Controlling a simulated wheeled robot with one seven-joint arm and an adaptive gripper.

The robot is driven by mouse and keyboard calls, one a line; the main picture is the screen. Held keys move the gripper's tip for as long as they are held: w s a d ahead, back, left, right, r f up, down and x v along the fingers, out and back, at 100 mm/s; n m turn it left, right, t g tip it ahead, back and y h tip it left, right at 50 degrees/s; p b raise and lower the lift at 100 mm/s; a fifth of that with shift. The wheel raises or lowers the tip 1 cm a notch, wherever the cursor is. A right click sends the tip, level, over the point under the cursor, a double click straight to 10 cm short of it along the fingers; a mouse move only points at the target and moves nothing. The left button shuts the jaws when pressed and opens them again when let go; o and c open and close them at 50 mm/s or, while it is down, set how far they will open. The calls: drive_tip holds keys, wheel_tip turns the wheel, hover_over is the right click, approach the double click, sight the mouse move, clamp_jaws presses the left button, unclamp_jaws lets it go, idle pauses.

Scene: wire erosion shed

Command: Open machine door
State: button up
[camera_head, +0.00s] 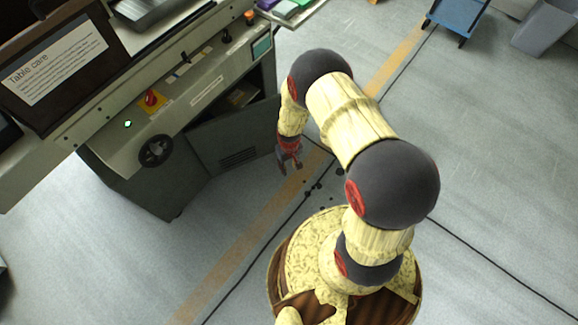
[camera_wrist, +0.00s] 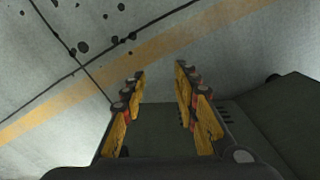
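The machine door (camera_head: 236,138) is a dark grey-green panel with vent slots, low on the front of the machine. It stands partly open, swung out from the cabinet, and part of the interior shows above it. My gripper (camera_head: 288,162) is just right of the door's free edge; I cannot tell whether it touches. In the wrist view my gripper (camera_wrist: 160,72) has its two yellow fingers apart with nothing gripped. A dark green panel, which looks like the door (camera_wrist: 165,122), shows between and behind the fingers. No handle can be made out.
The machine front carries a black handwheel (camera_head: 155,151) and a red button (camera_head: 152,99). A "Table care" sign (camera_head: 52,62) stands on top. A blue cart (camera_head: 457,17) and a grey bin (camera_head: 545,28) are at the back right. The floor right of the door is mostly clear, with dark spots.

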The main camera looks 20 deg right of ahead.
drive_tip(key=shift+c, duration=0.3)
clamp_jaws()
idle(0.6)
drive_tip(key=c, duration=0.5)
unclamp_jaws()
drive_tip(key=o, duration=0.6)
drive_tip(key=shift+c, duration=0.2)
wheel_tip(320, 180, up, 12)
